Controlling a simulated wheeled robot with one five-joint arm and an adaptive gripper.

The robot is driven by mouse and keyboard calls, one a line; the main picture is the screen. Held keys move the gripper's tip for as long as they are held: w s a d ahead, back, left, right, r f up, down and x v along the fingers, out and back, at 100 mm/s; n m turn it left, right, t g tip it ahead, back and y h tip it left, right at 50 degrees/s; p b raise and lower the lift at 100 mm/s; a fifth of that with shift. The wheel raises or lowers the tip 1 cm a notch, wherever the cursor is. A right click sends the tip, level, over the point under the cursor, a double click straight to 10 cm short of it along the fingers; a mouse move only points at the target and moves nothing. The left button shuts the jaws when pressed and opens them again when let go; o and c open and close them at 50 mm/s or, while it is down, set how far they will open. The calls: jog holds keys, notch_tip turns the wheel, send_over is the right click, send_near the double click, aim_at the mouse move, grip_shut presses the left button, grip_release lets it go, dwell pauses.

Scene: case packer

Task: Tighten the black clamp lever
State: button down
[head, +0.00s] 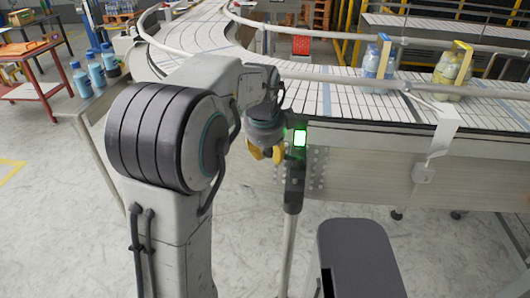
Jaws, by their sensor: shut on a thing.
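My gripper (266,154) hangs at the near side of the conveyor, its orange fingers pointing down. The fingers are closed in on the spot just left of a black bracket (293,192) on the conveyor's support post. The black clamp lever cannot be made out on its own; it is hidden by the fingers and wrist.
The conveyor (340,97) curves to the back left, with guide rails along it. A blue bottle pack (378,63) and a yellow one (452,70) stand on it. A red cart (45,85) and blue bottles (96,70) are at left.

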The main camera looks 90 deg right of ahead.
jog(key=shift+d, duration=0.1)
jog(key=c, duration=0.9)
grip_release()
jog(key=shift+d, duration=0.1)
jog(key=v, duration=1.2)
